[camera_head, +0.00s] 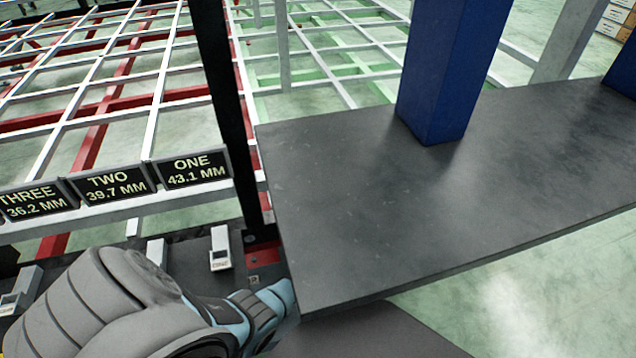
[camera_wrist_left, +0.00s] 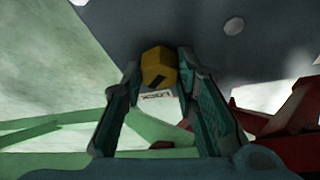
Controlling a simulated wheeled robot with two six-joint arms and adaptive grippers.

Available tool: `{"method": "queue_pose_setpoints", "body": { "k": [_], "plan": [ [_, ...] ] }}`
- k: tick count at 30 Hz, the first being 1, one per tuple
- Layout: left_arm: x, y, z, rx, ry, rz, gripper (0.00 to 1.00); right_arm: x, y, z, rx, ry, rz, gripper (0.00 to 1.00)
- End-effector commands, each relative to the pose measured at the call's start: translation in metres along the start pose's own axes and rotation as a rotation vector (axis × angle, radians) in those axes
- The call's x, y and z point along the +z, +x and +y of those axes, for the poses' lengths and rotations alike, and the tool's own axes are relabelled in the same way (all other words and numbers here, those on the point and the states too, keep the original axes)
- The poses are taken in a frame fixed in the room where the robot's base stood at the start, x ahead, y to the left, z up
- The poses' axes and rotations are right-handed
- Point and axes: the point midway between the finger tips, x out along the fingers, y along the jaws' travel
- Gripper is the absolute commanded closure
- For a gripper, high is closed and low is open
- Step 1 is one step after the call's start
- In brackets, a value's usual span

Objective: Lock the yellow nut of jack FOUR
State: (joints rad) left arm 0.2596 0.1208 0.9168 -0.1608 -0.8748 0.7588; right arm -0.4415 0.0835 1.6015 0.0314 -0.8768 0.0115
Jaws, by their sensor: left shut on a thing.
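The yellow nut (camera_wrist_left: 157,66) is in the upper middle of the left wrist view, with a dark mark on its face. My left gripper (camera_wrist_left: 160,72) is shut on it, one finger touching each side. A small white label (camera_wrist_left: 157,95) with dark lettering, apparently upside down, shows just below the nut between the fingers. No sign for jack FOUR is in view. My right gripper is not in view.
Signs ONE (camera_head: 192,168), TWO (camera_head: 108,184) and THREE (camera_head: 36,201) stand along a white rail at the left. A dark grey slab (camera_head: 400,210) with a blue post (camera_head: 442,70) fills the right. A black post (camera_head: 222,100) rises beside it. White and red chassis beams lie behind.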

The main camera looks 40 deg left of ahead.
Motion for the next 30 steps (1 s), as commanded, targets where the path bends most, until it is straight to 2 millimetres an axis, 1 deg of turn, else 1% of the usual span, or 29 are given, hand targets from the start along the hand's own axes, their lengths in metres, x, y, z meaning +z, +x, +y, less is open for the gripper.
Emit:
{"method": "queue_pose_setpoints", "body": {
  "k": [6,7,10,19,22,26,30],
  "plan": [
    [-0.001,0.001,0.0,0.0,0.002,0.002,1.0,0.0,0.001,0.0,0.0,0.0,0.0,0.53],
    [-0.001,0.001,0.0,0.0,0.002,0.002,0.68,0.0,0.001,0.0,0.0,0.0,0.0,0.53],
    [-0.001,0.001,0.0,0.0,0.001,0.002,0.53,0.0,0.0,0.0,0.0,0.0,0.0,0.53],
    [0.0,0.0,0.0,-0.001,0.0,0.002,0.53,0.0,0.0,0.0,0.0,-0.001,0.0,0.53],
    [-0.001,-0.005,0.0,0.0,0.001,0.003,0.53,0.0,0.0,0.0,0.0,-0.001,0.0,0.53],
    [0.0,-0.025,0.0,0.001,0.001,0.004,0.53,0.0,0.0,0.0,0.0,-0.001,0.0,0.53],
    [0.0,-0.061,0.0,0.002,0.0,0.003,0.53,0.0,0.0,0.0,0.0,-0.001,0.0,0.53]
  ]
}}
